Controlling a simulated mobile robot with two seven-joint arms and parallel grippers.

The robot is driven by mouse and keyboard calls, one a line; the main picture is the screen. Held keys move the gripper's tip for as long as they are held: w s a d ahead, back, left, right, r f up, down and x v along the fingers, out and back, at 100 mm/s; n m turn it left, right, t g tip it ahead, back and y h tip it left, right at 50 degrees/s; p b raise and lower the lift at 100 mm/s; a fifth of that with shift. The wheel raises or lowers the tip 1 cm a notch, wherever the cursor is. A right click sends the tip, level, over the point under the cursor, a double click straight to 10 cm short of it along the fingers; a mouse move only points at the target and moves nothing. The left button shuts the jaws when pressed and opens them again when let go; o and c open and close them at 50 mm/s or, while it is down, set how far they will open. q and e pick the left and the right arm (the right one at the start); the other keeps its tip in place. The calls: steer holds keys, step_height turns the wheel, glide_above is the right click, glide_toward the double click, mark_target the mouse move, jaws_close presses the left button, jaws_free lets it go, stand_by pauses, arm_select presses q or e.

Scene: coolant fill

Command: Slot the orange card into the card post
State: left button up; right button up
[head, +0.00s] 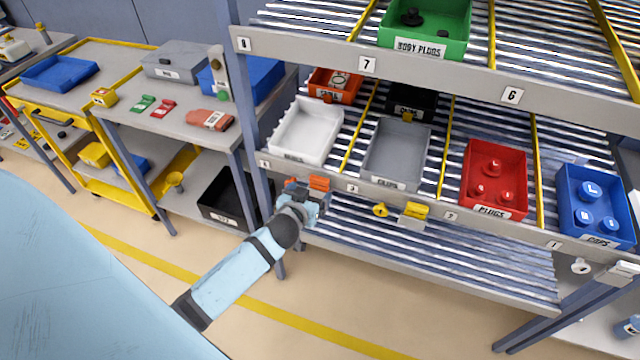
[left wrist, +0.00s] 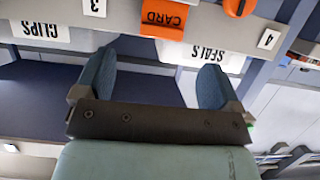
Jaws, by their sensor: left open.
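The orange card (head: 319,183) is at the front rail of the shelf, between the white bin and the grey CLIPS bin. In the left wrist view the card (left wrist: 165,17) reads CARD and lies beyond the fingertips, near the middle of the gap. My left gripper (head: 311,198) is open and empty just in front of the rail; its two fingers (left wrist: 155,78) stand wide apart. The gripper partly hides the rail below the card. I cannot tell for sure which thing is the card post; a grey upright post (head: 217,72) stands on the left table. My right gripper is out of view.
An orange round piece (left wrist: 240,7) sits on the rail beside the card. A yellow block-like piece (head: 414,210) and a yellow knob (head: 380,209) are on the rail to the right. Bins fill the shelf above. A black bin (head: 222,203) stands below the left table.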

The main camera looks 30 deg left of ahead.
mark_target(318, 181)
arm_select(q)
steer(key=x, duration=0.3)
steer(key=p+x, duration=0.1)
steer(key=x, duration=0.1)
steer(key=shift+w+a+r, duration=0.1)
steer(key=shift+w+a, duration=0.1)
steer(key=shift+w, duration=0.2)
steer(key=shift+w+a+f, duration=0.1)
steer(key=shift+w+f, duration=0.15)
steer(key=shift+w, duration=0.2)
steer(key=shift+s, duration=0.1)
steer(key=c, duration=1)
